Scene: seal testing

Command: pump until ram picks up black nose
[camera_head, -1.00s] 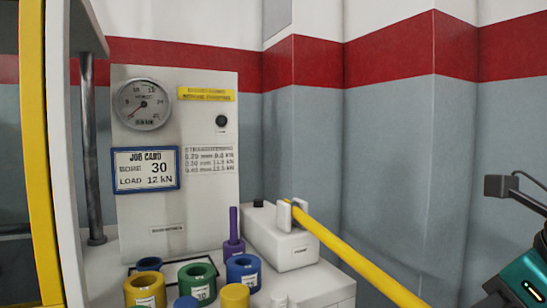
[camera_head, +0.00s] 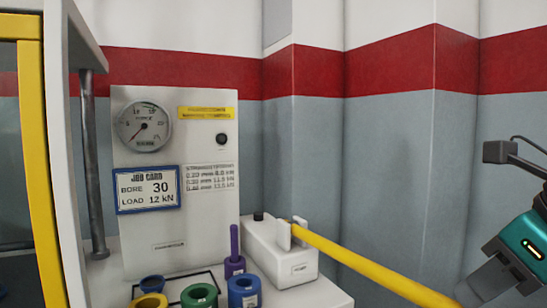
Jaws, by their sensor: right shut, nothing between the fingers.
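The white hand pump (camera_head: 280,258) stands on the bench with a long yellow handle (camera_head: 370,268) slanting down to the right and out of the bottom edge. My right gripper (camera_head: 482,290) is at the lower right, just right of the handle's visible end; its jaws are shut and empty, and its tips are partly cut off by the frame. The round force gauge (camera_head: 144,126) is on the white panel, its needle pointing lower left. The ram and its black nose are not in sight. My left gripper is not in view.
A blue-framed job card (camera_head: 148,189) reads bore 30, load 12 kN. Green (camera_head: 199,296), blue (camera_head: 244,291) and yellow (camera_head: 150,301) rings and a purple piece with a stem (camera_head: 234,262) sit before the panel. A yellow-edged frame (camera_head: 42,180) stands left. Wall space right of the panel is clear.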

